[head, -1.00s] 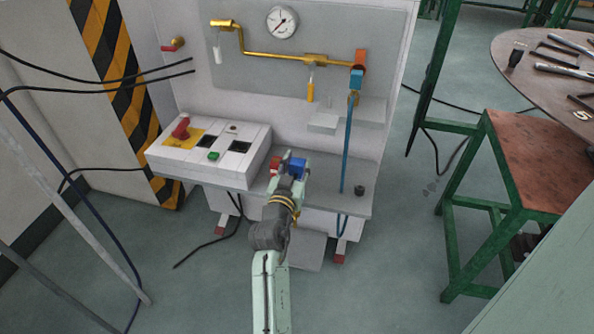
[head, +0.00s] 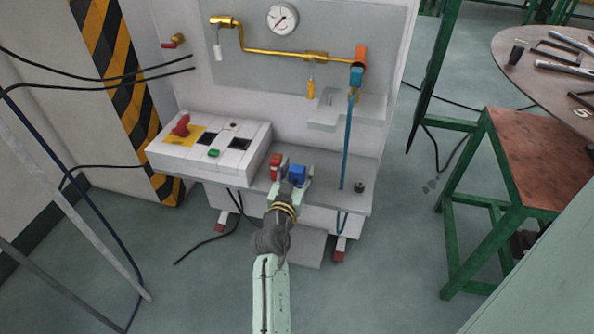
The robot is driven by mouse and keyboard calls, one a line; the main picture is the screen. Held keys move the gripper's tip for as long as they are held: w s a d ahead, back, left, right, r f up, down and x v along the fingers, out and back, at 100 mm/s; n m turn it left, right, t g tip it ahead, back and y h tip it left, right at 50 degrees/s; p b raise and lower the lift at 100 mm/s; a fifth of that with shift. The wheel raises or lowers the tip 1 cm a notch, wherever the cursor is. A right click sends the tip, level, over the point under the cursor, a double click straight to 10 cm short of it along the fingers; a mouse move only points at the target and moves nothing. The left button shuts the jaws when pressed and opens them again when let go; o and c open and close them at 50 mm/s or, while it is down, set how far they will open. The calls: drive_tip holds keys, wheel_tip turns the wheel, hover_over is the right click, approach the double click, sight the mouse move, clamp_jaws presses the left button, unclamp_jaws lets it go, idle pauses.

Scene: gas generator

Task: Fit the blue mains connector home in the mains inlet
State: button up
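The blue mains connector (head: 297,174) is a small blue block at the front ledge of the generator cabinet, right of a red block (head: 276,166). My gripper (head: 296,170) is at the ledge, reaching up from the front. Its fingers are spread on either side of the blue connector, and a small gap seems to show at the right finger. The gripper looks open. The palm and fingers hide the lower part of the connector. I cannot make out the mains inlet or how deep the connector sits.
A white control box (head: 208,148) with a red switch and a green button stands left on the ledge. A blue hose (head: 346,145) runs down to the right, near a dark knob (head: 360,186). A brass pipe (head: 290,54) crosses the panel. A green-framed stool (head: 535,150) stands right.

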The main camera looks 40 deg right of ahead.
drive_tip(key=shift+o, duration=0.2)
drive_tip(key=shift+r, duration=0.1)
drive_tip(key=shift+r+p, duration=0.2)
drive_tip(key=shift+p, duration=0.1)
drive_tip(key=b+v, duration=0.3)
drive_tip(key=v, duration=0.9)
drive_tip(key=shift+f, duration=0.1)
